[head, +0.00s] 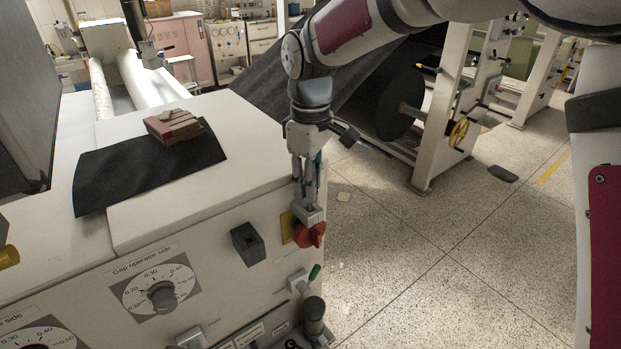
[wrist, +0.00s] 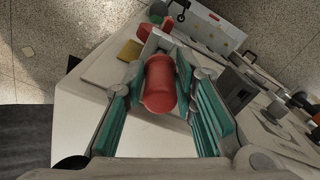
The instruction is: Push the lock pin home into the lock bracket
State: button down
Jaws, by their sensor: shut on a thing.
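My gripper (head: 308,202) points down at the right front corner of the white machine. In the wrist view, a red cylinder (wrist: 158,85), apparently the lock pin, sits between the green-padded fingers of my gripper (wrist: 165,70). My gripper is shut on it. A pale grey block (wrist: 153,42), possibly the lock bracket, lies just past the cylinder's far end. It also shows below the fingertips in the head view (head: 310,215). The fingers hide much of the pin in the head view. I cannot tell how deep the pin sits.
A red knob (head: 312,236) stands just below the fingertips beside a yellow plate (head: 288,228). A dark block (head: 248,244) and a gap dial (head: 160,292) project from the machine front. Open floor (head: 400,260) lies to the right.

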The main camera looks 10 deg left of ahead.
jog(key=shift+f+b, duration=0.4)
jog(key=shift+f, duration=1.55)
jog(key=c, duration=1.2)
grip_release()
notch_tip(320, 180, up, 12)
